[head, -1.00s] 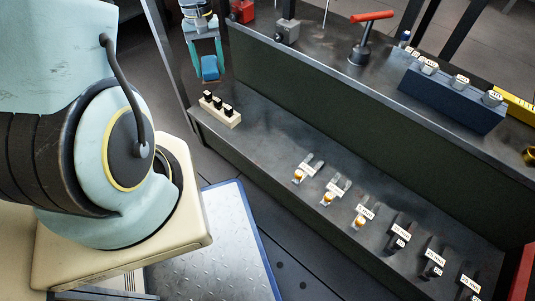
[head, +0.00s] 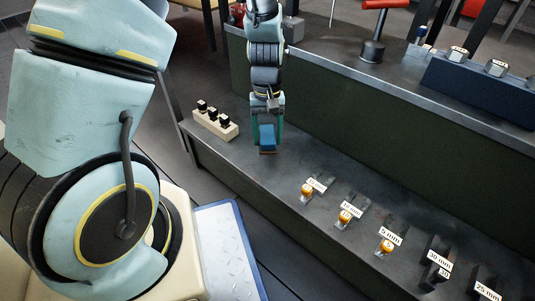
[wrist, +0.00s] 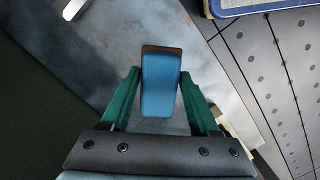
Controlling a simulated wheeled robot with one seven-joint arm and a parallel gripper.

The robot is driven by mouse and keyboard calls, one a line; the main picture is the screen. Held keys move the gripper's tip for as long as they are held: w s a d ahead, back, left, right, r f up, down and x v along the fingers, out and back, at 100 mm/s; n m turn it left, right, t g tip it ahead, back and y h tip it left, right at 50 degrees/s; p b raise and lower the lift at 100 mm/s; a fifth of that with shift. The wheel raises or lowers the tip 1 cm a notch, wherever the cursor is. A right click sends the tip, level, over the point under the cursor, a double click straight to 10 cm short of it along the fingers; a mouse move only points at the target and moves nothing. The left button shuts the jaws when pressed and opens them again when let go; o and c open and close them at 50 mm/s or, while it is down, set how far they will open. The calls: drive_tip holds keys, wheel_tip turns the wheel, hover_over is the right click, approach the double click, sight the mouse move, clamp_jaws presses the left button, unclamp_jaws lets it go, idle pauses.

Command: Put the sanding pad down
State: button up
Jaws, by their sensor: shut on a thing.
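The sanding pad (wrist: 161,85) is a blue block with a brown strip along its far edge. My gripper (wrist: 160,92) is shut on it, with one green finger on each side. In the head view the sanding pad (head: 267,137) hangs upright between the fingers of my gripper (head: 267,130), over the left part of the lower bench shelf (head: 250,172). I cannot tell whether its brown lower edge touches the shelf.
A cream block with black knobs (head: 215,122) stands just left of my gripper. Several labelled slots with orange-capped pieces (head: 345,216) line the shelf to the right. A raised back ledge (head: 340,72) carries a red-handled tool (head: 374,40) and a blue rack (head: 475,88).

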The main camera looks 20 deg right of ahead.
sight(267, 157)
wheel_tip(267, 157, down, 5)
drive_tip(key=shift+f+b, duration=0.1)
drive_tip(key=shift+b, duration=1.15)
drive_tip(key=o, duration=1.2)
